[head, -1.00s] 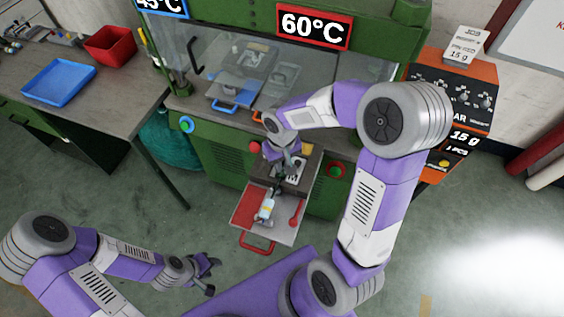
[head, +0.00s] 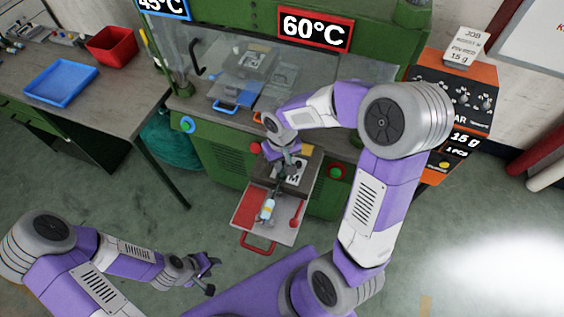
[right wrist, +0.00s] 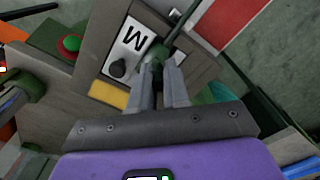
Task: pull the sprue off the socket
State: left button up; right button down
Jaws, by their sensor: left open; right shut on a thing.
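My right gripper (head: 279,177) reaches down in front of the green machine, over the inner end of its pulled-out tray (head: 285,232). In the right wrist view its fingers (right wrist: 157,75) are shut on a dark grey-green piece (right wrist: 155,53), from which a thin dark rod runs up and right. I cannot tell whether this is the sprue or the socket. A small light-blue and white part with a yellow end (head: 267,209) shows beyond the fingertips, over the tray; whether it touches the tray is unclear. My left gripper (head: 212,275) is open and empty, low at the left, away from the tray.
A plate marked M (head: 291,179) lies beside my right gripper. The tray has a red left area, a red lever (head: 296,214) and a red front handle (head: 258,245). A blue tray (head: 60,82) and a red bin (head: 111,46) stand on the left bench. Open floor lies between.

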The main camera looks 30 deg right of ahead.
jog(key=shift+r+p, duration=1.9)
jog(key=shift+r, duration=0.75)
